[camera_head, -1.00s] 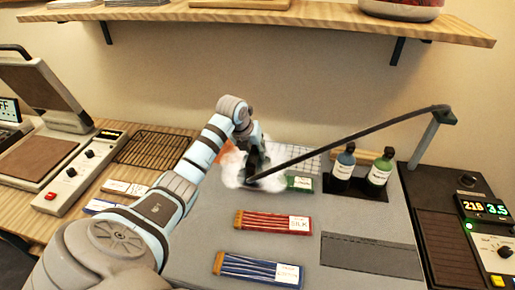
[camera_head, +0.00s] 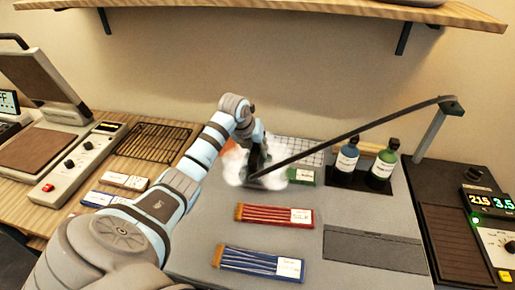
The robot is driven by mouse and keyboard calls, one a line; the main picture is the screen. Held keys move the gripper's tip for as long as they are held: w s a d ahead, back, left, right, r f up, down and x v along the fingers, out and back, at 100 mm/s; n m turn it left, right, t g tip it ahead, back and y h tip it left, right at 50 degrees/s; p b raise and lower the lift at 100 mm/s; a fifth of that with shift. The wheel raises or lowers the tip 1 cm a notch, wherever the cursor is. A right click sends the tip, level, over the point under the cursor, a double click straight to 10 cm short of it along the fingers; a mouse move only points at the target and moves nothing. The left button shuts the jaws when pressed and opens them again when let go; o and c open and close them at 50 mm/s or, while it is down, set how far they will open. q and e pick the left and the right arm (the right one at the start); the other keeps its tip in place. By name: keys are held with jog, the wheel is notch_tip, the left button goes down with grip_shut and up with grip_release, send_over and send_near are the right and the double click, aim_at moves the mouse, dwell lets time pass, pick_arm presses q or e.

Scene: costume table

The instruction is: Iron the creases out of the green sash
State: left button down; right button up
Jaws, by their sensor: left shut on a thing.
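My left gripper (camera_head: 257,160) is shut on a dark iron (camera_head: 257,178) whose black hose runs up to a post at the right. White steam spreads around the iron and hides its sole. The green sash (camera_head: 303,177) shows only as a green end with a white label, just right of the steam; the rest is hidden by steam and iron. A red sash (camera_head: 270,216) with a white label lies in front, with long creases. A blue sash (camera_head: 258,264) with a label lies nearer still. My right gripper is not in view.
A control unit (camera_head: 485,215) reads 215 and 3.5. A press (camera_head: 45,150) and a wire rack (camera_head: 153,144) are left. A shelf (camera_head: 260,8) overhangs the back.

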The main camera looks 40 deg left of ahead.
pick_arm(q)
jog(key=shift+f, duration=0.3)
dwell(2.2)
dwell(0.3)
notch_tip(320, 180, up, 4)
jog(key=p, duration=0.3)
jog(key=shift+r+p, duration=0.6)
jog(key=shift+f, duration=0.1)
